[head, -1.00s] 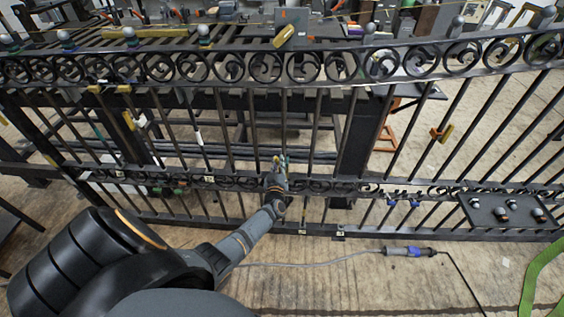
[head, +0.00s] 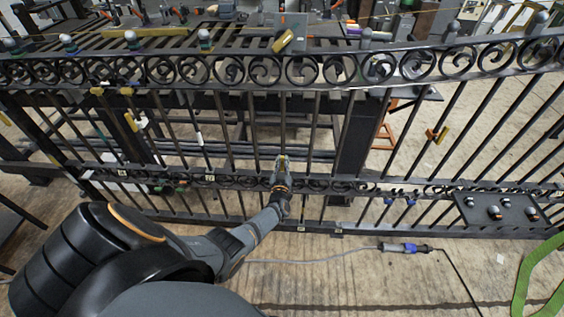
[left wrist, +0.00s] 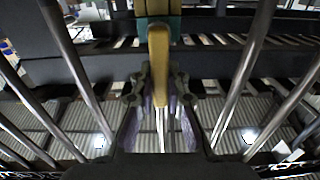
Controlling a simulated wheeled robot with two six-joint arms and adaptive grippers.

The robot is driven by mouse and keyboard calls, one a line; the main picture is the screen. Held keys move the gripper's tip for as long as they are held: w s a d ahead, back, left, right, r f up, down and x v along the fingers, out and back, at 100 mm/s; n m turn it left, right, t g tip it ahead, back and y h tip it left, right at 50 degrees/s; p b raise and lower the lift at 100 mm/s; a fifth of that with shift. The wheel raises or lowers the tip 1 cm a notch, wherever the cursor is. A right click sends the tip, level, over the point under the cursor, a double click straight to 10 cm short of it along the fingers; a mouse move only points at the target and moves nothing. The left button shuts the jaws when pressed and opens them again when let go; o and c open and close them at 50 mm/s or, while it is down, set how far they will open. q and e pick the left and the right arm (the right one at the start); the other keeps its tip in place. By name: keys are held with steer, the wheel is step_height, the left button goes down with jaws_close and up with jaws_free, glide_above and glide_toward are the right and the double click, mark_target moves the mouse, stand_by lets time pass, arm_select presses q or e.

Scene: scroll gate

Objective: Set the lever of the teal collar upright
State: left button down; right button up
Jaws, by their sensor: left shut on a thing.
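The teal collar (left wrist: 176,24) shows at the top middle of the left wrist view, around a gate bar. Its tan-yellow lever (left wrist: 158,60) comes from the collar down the picture, between my fingers. My left gripper (left wrist: 158,100) is shut on the lever, with one dark finger on each side of it. In the head view my left gripper (head: 281,164) is at a middle bar of the gate, just above the lower scroll band, and mostly hides collar and lever. My right gripper is in neither view.
The black scroll gate (head: 330,72) spans the head view, its upright bars close on both sides of my gripper. Other collars with yellow levers (head: 437,135) sit on other bars. A dark plate with several knobs (head: 497,211) is at right. A cable lies on the floor.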

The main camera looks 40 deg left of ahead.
arm_select(q)
steer(key=c, duration=1.3)
jaws_free()
steer(key=v, duration=1.2)
steer(key=shift+s, duration=0.1)
